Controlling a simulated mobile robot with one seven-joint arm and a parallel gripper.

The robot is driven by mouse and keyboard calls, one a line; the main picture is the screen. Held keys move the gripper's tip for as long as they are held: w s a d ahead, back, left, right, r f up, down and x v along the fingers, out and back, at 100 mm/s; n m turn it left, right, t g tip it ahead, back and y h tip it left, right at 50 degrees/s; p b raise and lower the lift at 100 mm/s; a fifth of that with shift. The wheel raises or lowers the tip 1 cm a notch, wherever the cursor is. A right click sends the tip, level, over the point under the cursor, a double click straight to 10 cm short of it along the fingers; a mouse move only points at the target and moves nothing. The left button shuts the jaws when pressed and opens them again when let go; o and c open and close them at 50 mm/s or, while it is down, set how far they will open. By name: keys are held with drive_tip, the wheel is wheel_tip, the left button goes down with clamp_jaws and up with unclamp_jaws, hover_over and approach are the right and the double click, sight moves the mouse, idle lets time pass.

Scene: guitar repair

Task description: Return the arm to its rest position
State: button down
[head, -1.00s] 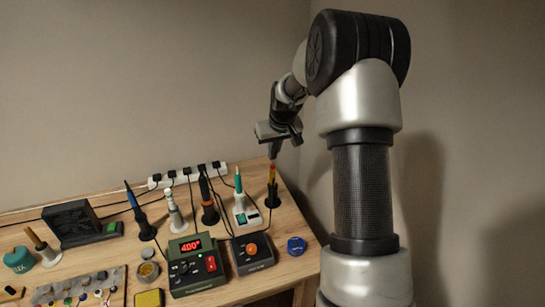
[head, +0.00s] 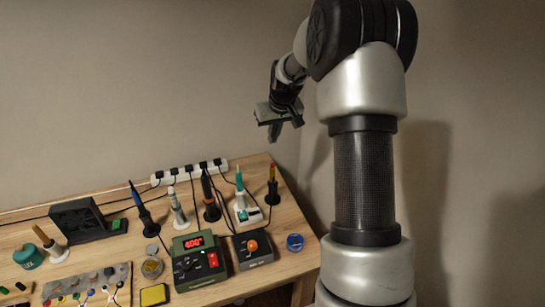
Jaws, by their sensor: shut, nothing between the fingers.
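My gripper (head: 275,134) is in the upper middle of the head view, above and apart from the back right corner of the wooden workbench (head: 292,224). It is shut and empty, pointing downward. My arm runs from it up and over to the right side of the view. A tool with an orange handle (head: 272,172) stands upright in a dark holder below the gripper, apart from it.
Several soldering tools stand in holders along the bench, including a blue-tipped one (head: 133,195) and a teal one (head: 240,180). A power strip (head: 190,172) lies behind them. A soldering station (head: 197,262) reads about 400. Free air surrounds the gripper.

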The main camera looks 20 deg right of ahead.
drive_tip(key=s+a+r+p, duration=0.1)
drive_tip(key=s+a+r, duration=0.3)
drive_tip(key=s+r, duration=0.35)
drive_tip(key=s+a+r+p, duration=0.1)
drive_tip(key=s+a+r, duration=0.3)
drive_tip(key=s+r, duration=0.4)
drive_tip(key=s+a+r+p, duration=0.1)
drive_tip(key=s+a+r, duration=0.1)
drive_tip(key=s, duration=0.9)
drive_tip(key=s+a+r+t+p, duration=0.1)
drive_tip(key=s+a+r, duration=0.1)
drive_tip(key=s, duration=0.8)
drive_tip(key=shift+s+a+r, duration=0.25)
drive_tip(key=shift+s+a, duration=0.1)
drive_tip(key=shift+a, duration=0.2)
